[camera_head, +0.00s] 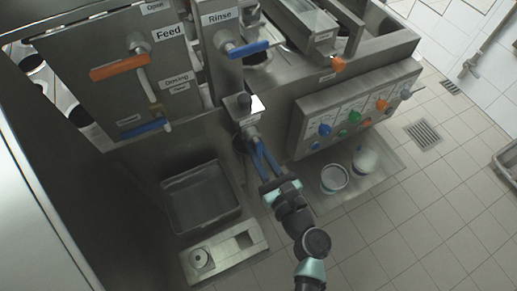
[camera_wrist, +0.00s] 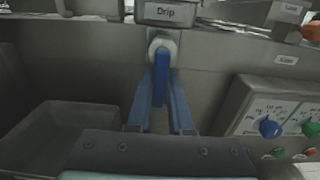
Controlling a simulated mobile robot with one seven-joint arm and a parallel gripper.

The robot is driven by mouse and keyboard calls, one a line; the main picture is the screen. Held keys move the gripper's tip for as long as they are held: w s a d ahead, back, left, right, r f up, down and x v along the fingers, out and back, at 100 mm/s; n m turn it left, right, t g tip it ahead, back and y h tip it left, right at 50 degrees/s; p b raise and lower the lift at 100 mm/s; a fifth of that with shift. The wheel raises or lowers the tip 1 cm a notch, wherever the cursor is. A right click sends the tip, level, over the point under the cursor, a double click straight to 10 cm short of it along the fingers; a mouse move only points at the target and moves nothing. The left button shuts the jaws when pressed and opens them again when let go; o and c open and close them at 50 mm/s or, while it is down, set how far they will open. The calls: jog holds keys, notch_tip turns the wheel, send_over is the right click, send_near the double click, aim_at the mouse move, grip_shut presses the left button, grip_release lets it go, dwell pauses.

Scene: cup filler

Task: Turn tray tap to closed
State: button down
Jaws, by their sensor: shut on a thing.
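The tray tap (camera_wrist: 160,44) is a pale round fitting on the front of the steel machine, just below a box labelled "Drip" (camera_wrist: 166,12). Its blue lever (camera_wrist: 160,85) hangs straight down in the wrist view. My gripper (camera_wrist: 160,75) is shut on the lever, with one blue finger on each side. In the head view my gripper (camera_head: 256,149) reaches up to the tap's fitting (camera_head: 250,131) from below. The lever is largely hidden between the fingers there.
A grey bin (camera_head: 201,197) stands at lower left. A control panel with coloured knobs (camera_head: 355,110) is to the right, above a shelf with two cups (camera_head: 334,179). Feed (camera_head: 118,70) and Rinse (camera_head: 248,49) tap levers are higher up. The tiled floor at right is largely clear.

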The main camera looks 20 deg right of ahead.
jog(key=shift+n+b, duration=0.3)
jog(key=shift+n, duration=0.1)
jog(key=shift+d+r+n+b, duration=0.5)
jog(key=shift+n+b, duration=1.15)
jog(key=shift+n, duration=1.2)
jog(key=shift+d+r+n+b, duration=0.5)
jog(key=shift+n+b, duration=1.2)
jog(key=shift+n, duration=1.1)
jog(key=shift+d+r+n+b, duration=0.5)
jog(key=shift+n+b, duration=1.15)
jog(key=shift+n, duration=1.2)
jog(key=c, duration=0.8)
grip_release()
jog(key=s+b, duration=0.1)
jog(key=s, duration=1.2)
jog(key=shift+d, duration=0.2)
